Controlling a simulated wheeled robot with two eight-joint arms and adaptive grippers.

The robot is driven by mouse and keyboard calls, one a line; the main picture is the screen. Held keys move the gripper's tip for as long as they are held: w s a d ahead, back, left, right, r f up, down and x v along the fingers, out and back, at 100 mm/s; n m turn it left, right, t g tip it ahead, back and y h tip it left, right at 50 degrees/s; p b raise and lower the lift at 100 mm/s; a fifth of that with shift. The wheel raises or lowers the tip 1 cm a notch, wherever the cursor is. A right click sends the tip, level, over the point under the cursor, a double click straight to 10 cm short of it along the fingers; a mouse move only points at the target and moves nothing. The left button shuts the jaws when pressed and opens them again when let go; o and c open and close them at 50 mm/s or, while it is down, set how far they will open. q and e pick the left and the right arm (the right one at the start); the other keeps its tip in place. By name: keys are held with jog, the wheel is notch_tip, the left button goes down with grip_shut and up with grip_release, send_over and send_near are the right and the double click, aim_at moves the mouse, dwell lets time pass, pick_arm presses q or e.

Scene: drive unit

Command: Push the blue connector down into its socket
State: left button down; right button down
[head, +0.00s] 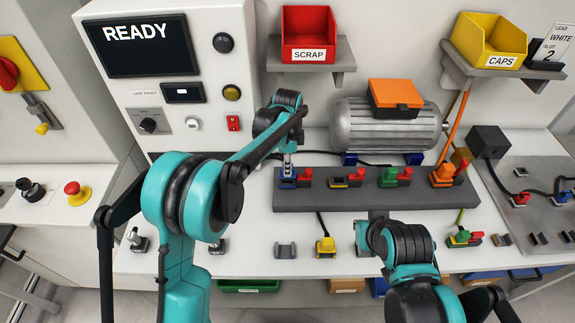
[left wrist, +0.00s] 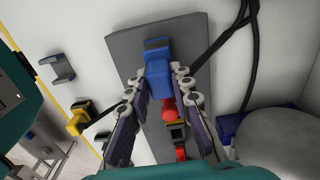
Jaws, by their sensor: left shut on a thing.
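The blue connector (left wrist: 157,78) is between the fingers of my left gripper (left wrist: 158,84) in the left wrist view. In the head view my left gripper (head: 287,163) points down at the left end of the grey socket block (head: 330,200), shut on the blue connector (head: 286,181). The connector is at its socket there; the fingers and connector hide most of the socket, so its depth is unclear. A red lever (left wrist: 167,110) is beside the connector. My right gripper (head: 372,225) is in front of the block, its fingers too unclear to read.
Yellow (head: 348,178), green (head: 390,178) and orange (head: 442,176) connectors line the block to the right. A motor (head: 385,127) stands behind it. A yellow plug (head: 325,246) and a grey holder (head: 286,251) are in front. The panel screen (head: 140,45) reads READY.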

pick_arm(q)
jog(key=shift+f+b, duration=0.8)
jog(key=shift+f, duration=0.55)
jog(key=shift+f, duration=0.1)
jog(key=c, duration=1.3)
grip_release()
jog(key=shift+o, duration=0.2)
notch_tip(320, 180, up, 12)
jog(key=shift+f, duration=0.1)
notch_tip(320, 180, up, 5)
jog(key=p, duration=0.4)
jog(key=shift+a, duration=0.1)
